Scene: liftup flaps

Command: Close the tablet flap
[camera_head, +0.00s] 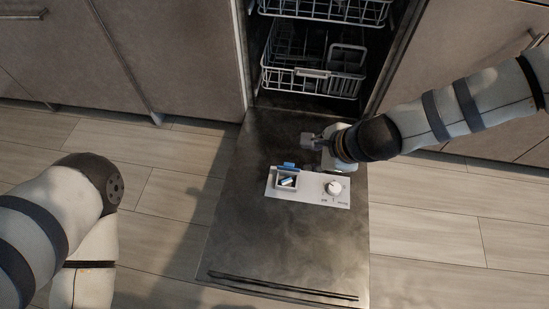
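The tablet compartment (287,182) is a small open box in the white dispenser panel (311,197) on the inside of the lowered dishwasher door. Its blue flap (289,166) stands raised at the compartment's far edge. A small blue-and-white tablet (288,182) lies inside. My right gripper (308,141) is above the door, beyond the flap and slightly right of it, pointing left and apart from it in the picture. It is small and dark here, so its finger opening is unclear. My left arm shows at the left, but its gripper does not.
The open dishwasher door (285,250) lies across the floor, with a round white knob (333,187) right of the compartment. Wire racks (312,72) are inside the dishwasher. Cabinets (170,50) stand on both sides. The door's near part is clear.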

